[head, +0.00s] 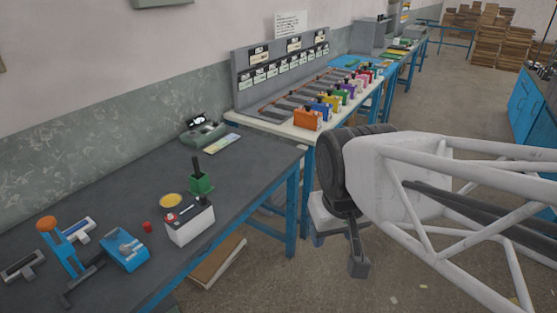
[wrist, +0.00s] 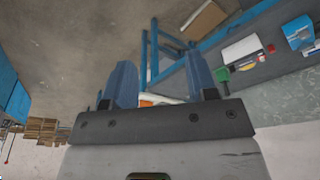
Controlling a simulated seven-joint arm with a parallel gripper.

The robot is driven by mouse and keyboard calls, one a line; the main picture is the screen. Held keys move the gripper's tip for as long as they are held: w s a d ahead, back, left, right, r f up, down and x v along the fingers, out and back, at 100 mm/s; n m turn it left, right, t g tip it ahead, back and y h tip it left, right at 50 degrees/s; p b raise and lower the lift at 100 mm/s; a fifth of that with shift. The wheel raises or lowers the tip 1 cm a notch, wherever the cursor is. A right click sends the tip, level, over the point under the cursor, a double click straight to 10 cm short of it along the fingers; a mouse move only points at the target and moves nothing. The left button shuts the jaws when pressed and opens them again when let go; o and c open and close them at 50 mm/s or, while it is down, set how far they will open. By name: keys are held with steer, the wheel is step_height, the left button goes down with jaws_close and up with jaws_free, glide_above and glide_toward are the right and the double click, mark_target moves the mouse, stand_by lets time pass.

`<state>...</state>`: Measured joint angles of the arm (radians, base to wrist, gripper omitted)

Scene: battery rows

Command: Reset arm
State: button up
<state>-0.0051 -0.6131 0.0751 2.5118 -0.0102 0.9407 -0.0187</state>
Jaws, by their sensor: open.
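My gripper (head: 352,255) hangs over the open floor to the right of the tables in the head view, clear of the worktops. In the wrist view my gripper (wrist: 162,88) shows two blue-grey fingers spread wide apart with nothing held between them. The near dark worktop (head: 110,195) carries a white battery box (head: 190,222), a green holder (head: 201,182), a yellow round dish (head: 171,200), a small red piece (head: 147,227) and a blue device (head: 124,249). My arm hides part of the floor and the table legs behind it.
A white table (head: 282,131) holds a row of coloured boxes (head: 330,104) before a grey labelled panel (head: 280,66). Blue table legs (head: 292,211) stand left of my gripper. A blue cabinet (head: 525,101) and stacked wood (head: 497,40) are at the right. Floor between is free.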

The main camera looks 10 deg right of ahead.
steer(key=shift+s+d+f+m, duration=0.2)
steer(key=shift+s+m, duration=0.1)
steer(key=shift+s, duration=0.3)
